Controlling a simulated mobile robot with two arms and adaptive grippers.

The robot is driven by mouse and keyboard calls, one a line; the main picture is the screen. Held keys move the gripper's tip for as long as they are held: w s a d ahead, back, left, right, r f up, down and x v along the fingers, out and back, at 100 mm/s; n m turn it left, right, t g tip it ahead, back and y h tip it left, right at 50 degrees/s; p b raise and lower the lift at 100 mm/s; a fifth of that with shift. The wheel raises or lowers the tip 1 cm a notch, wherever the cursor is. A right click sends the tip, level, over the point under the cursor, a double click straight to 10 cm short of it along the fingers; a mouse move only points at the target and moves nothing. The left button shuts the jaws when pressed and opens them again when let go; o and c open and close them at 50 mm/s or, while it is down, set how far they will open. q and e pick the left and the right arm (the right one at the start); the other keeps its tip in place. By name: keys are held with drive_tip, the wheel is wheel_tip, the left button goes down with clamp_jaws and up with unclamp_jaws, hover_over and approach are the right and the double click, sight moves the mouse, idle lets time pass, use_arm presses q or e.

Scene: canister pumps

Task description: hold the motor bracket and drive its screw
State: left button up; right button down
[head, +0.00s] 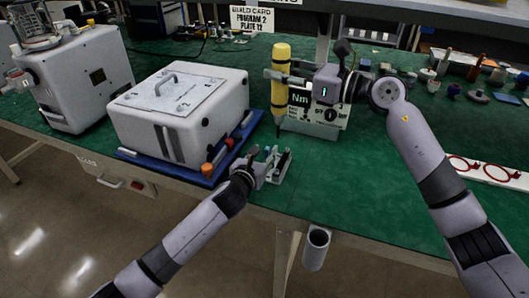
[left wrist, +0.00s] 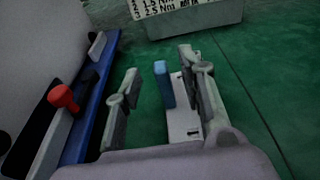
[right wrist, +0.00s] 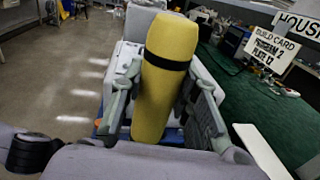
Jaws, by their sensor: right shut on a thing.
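The yellow screwdriver (head: 281,80) is upright in the head view, with its dark tip pointing down above the green bench. My right gripper (head: 283,76) is shut on it, and its yellow body (right wrist: 160,85) fills the space between the fingers in the right wrist view. The small light-grey motor bracket (left wrist: 183,128) lies on the bench, with a blue upright piece (left wrist: 164,84) beside it. My left gripper (left wrist: 160,95) is open around the blue piece and part of the bracket, its right finger close to the bracket. Contact cannot be told. The screw is not discernible.
A white pump housing (head: 180,105) stands on a blue tray (head: 190,172) left of the bracket. A grey box marked Nm (head: 318,118) stands behind the screwdriver. A white strip with red rings (head: 485,172) lies at the right. Green bench surface is clear right of the bracket.

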sight(287, 92)
use_arm(q)
drive_tip(key=shift+w+d, duration=0.15)
drive_tip(key=shift+w, duration=0.3)
use_arm(e)
drive_tip(key=shift+r, duration=0.15)
use_arm(q)
drive_tip(key=shift+c, duration=0.4)
drive_tip(key=shift+f, duration=0.1)
clamp_jaws()
drive_tip(key=c, duration=0.5)
unclamp_jaws()
clamp_jaws()
use_arm(e)
drive_tip(key=shift+f, duration=2.4)
